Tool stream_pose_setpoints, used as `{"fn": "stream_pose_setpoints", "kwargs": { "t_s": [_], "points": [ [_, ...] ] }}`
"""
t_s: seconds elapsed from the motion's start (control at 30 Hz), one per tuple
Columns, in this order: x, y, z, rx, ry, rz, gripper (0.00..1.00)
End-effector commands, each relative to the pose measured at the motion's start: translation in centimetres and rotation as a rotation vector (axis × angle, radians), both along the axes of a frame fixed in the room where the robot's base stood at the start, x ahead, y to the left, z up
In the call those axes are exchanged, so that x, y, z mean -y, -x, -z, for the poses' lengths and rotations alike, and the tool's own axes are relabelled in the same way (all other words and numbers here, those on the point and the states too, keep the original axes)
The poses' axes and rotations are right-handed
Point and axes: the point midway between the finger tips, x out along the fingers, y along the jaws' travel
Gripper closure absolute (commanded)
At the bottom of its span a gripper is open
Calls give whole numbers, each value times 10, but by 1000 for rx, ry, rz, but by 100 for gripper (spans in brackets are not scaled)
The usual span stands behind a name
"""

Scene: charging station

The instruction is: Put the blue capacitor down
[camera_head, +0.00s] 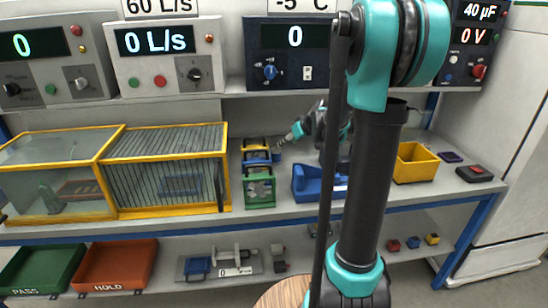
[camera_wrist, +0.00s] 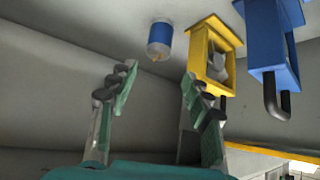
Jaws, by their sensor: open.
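The blue capacitor (camera_wrist: 160,38) is a small blue cylinder with pale ends. In the wrist view it is at the top centre, on the grey surface beside a yellow frame. My gripper (camera_wrist: 157,88) is open, its two fingers wide apart with nothing between them. The capacitor is beyond the fingertips, apart from both fingers. In the head view my gripper (camera_head: 301,128) is over the back of the bench, partly hidden by my arm.
The yellow frame (camera_wrist: 212,50) and a blue block with a dark hook (camera_wrist: 268,45) are close to the right finger. On the bench are a yellow-framed case (camera_head: 165,212), a green block (camera_head: 260,190), a blue holder (camera_head: 308,184) and a yellow bin (camera_head: 415,165).

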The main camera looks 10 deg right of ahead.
Motion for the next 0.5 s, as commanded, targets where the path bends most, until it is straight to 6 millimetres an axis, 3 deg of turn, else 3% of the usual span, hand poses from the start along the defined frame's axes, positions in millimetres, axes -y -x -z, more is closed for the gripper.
{"fn": "stream_pose_setpoints", "kwargs": {
  "t_s": [0.5],
  "points": [
    [-25, -48, 55, 1, 0, -1, 50]
  ]
}}
